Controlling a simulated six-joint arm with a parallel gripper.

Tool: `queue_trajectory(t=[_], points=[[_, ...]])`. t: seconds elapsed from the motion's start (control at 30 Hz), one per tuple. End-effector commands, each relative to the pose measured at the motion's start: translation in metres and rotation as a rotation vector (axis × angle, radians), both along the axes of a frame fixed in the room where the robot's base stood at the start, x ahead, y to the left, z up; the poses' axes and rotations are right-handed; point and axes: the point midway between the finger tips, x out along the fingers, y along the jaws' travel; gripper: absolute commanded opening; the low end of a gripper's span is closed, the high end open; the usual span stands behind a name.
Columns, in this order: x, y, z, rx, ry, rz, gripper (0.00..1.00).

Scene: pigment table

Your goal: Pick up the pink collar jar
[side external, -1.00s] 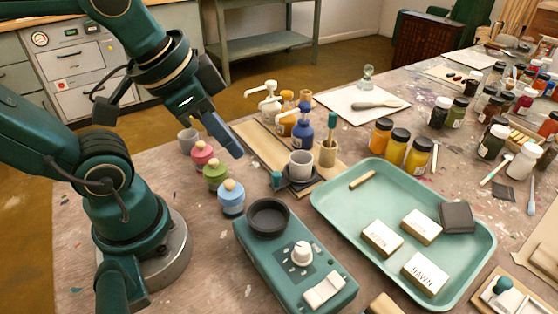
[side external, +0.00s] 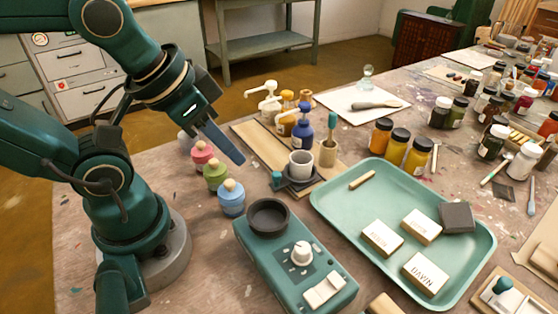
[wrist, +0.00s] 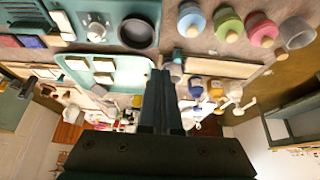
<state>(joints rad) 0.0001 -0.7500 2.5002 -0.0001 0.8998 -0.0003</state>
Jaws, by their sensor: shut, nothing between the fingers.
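The pink collar jar (side external: 202,155) stands upright on the table, with a pale wooden knob on top. It also shows at the top right of the wrist view (wrist: 262,30). It stands in a row between a green jar (side external: 215,176) and a grey cup-like jar (side external: 185,143); a blue jar (side external: 231,199) is at the near end. My gripper (side external: 240,160) is shut and empty, above the table and to the right of the pink jar in the side view. In the wrist view its fingers (wrist: 160,76) are together, apart from the jars.
A scale (side external: 296,262) with a dark dish stands in front. A green tray (side external: 330,212) with white blocks is at right. A wooden board (side external: 262,146) with pump bottles and a grey cup (side external: 301,163) lies just beyond my gripper.

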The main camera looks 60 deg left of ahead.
Motion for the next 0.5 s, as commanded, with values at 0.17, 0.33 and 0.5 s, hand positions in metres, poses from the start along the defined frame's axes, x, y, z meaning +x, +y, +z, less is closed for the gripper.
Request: queue_trajectory(t=[0.17, 0.33, 0.5], points=[[0.0, 0.0, 0.0, 0.0, 0.0, 0.0, 0.0], [0.0, 0.0, 0.0, 0.0, 0.0, 0.0, 0.54], [0.0, 0.0, 0.0, 0.0, 0.0, 0.0, 0.94]])
